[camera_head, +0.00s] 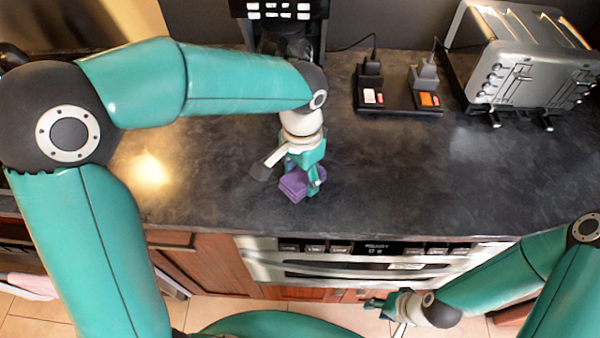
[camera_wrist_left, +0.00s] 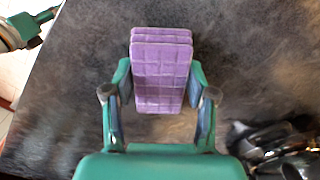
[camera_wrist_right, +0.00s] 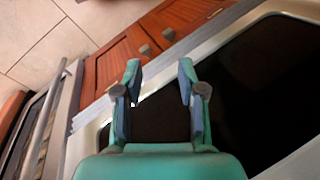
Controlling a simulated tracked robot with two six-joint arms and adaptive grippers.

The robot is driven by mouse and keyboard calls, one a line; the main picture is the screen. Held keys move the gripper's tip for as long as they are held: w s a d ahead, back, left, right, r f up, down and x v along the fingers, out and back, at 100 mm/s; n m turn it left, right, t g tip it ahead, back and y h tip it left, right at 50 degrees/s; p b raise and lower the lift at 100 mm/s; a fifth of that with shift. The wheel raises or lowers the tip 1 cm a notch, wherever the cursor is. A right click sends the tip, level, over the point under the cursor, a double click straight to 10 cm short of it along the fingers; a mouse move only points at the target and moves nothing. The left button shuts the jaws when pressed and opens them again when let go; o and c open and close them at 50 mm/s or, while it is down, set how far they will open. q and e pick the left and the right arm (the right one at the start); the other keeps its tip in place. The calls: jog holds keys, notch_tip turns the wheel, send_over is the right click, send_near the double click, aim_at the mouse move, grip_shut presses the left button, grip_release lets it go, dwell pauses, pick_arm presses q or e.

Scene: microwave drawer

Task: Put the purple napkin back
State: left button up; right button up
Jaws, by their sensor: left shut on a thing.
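The purple napkin (camera_head: 294,188) is a folded, layered block at the dark counter, close to its front edge in the head view. My left gripper (camera_head: 304,180) points down over it and is shut on it. In the left wrist view the napkin (camera_wrist_left: 160,70) sits between the two fingers, with its far end sticking out past the tips. I cannot tell whether it touches the counter. My right gripper (camera_head: 385,303) is low, in front of the cabinets. In the right wrist view its fingers (camera_wrist_right: 160,82) are apart with nothing between them.
A stainless appliance front (camera_head: 370,262) is set below the counter edge. A toaster (camera_head: 535,65), a black holder with two coloured items (camera_head: 400,98) and a coffee machine (camera_head: 282,30) stand at the back. The counter right of the napkin is clear. Wooden cabinet doors (camera_wrist_right: 150,45) show near my right gripper.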

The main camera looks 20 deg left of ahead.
aim_at(301, 175)
pick_arm(q)
jog(key=o, duration=1)
jog(key=shift+f, duration=0.1)
notch_tip(301, 175, up, 12)
jog(key=shift+r+p, duration=0.15)
jog(key=shift+p, duration=0.15)
